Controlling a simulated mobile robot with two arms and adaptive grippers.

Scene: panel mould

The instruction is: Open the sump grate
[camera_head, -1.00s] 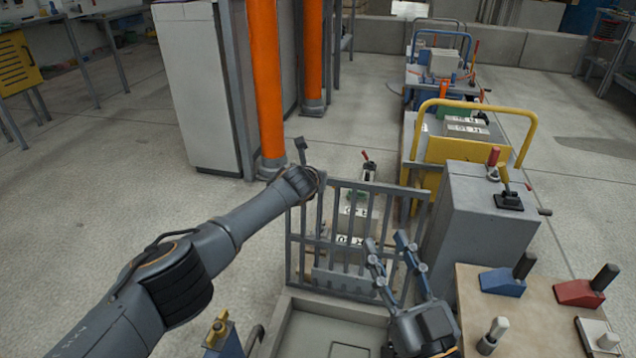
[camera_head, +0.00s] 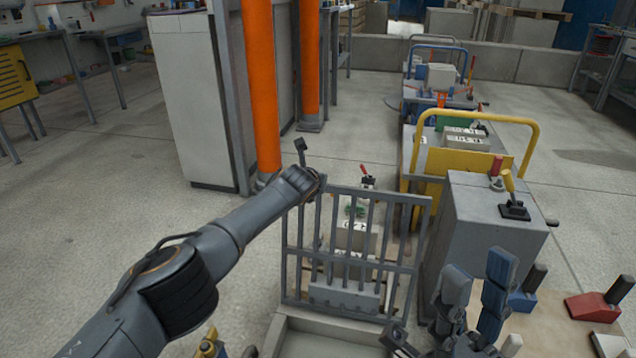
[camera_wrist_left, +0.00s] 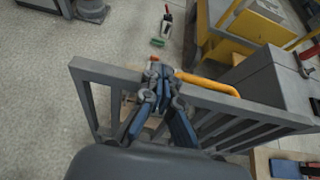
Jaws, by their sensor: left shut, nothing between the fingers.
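The grey barred sump grate (camera_head: 376,265) stands nearly upright at the back edge of the pale sump frame (camera_head: 312,345). Its top rail shows in the left wrist view (camera_wrist_left: 250,108). My left arm reaches to the grate's upper left corner in the head view, where the wrist hides the fingers. In the left wrist view my left gripper (camera_wrist_left: 161,75) is shut and empty, its fingertips overlapping the top rail; contact is unclear. My right gripper (camera_head: 478,275) is open and empty, right of the grate, in front of the grey cabinet and worktop.
A grey cabinet (camera_head: 480,225) stands close to the grate's right side, with a worktop bearing red (camera_head: 595,305) and blue lever blocks beside it. A yellow-railed cart (camera_head: 440,175) stands behind. Orange posts (camera_head: 262,90) rise behind my left wrist. Floor at left is clear.

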